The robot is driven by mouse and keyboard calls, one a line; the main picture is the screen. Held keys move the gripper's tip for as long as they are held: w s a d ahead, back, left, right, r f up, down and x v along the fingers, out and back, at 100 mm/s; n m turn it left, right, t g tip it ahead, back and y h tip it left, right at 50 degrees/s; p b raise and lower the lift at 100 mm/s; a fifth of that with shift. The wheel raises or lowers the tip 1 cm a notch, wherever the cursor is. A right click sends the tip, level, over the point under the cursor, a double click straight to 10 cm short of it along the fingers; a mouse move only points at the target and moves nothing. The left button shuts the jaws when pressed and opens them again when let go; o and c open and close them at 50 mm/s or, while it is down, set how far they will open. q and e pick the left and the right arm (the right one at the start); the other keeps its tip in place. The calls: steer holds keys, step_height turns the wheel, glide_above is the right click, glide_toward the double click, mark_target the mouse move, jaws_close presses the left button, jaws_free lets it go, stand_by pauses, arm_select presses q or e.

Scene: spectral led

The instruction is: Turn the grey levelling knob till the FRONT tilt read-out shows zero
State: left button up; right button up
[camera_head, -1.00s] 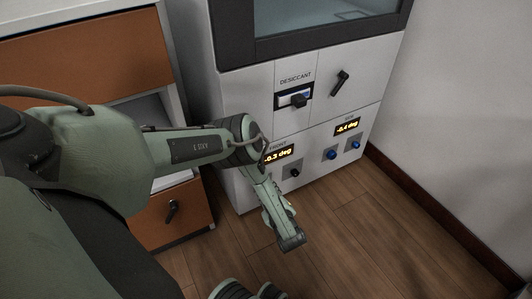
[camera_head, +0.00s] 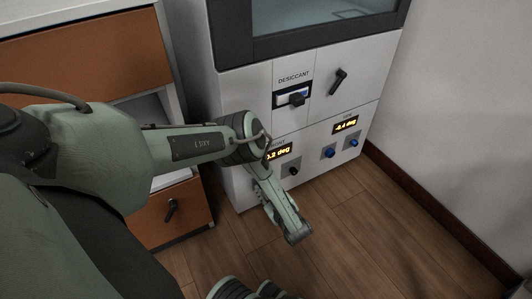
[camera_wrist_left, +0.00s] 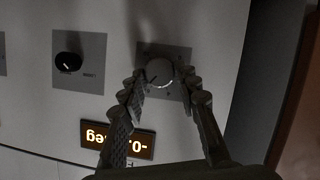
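The grey levelling knob (camera_wrist_left: 160,73) shows in the left wrist view on a dark square plate, with a dark pointer mark on its face. My left gripper (camera_wrist_left: 162,78) has one finger at each side of it, tips closed in at its rim. In the left wrist view the read-out (camera_wrist_left: 142,146) is upside down; a minus sign and zero show, and a finger covers the last digit.
A black knob (camera_head: 293,171) sits beside the grey one. Two blue knobs (camera_head: 330,153) sit further right under a second read-out (camera_head: 345,124), about -0.4 deg. A desiccant drawer (camera_head: 293,98) and black lever (camera_head: 338,80) are above. An orange-fronted cabinet (camera_head: 168,214) stands left.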

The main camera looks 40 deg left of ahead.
arm_select(q)
steer(key=o, duration=0.4)
steer(key=shift+c, duration=0.2)
steer(key=v, duration=1.2)
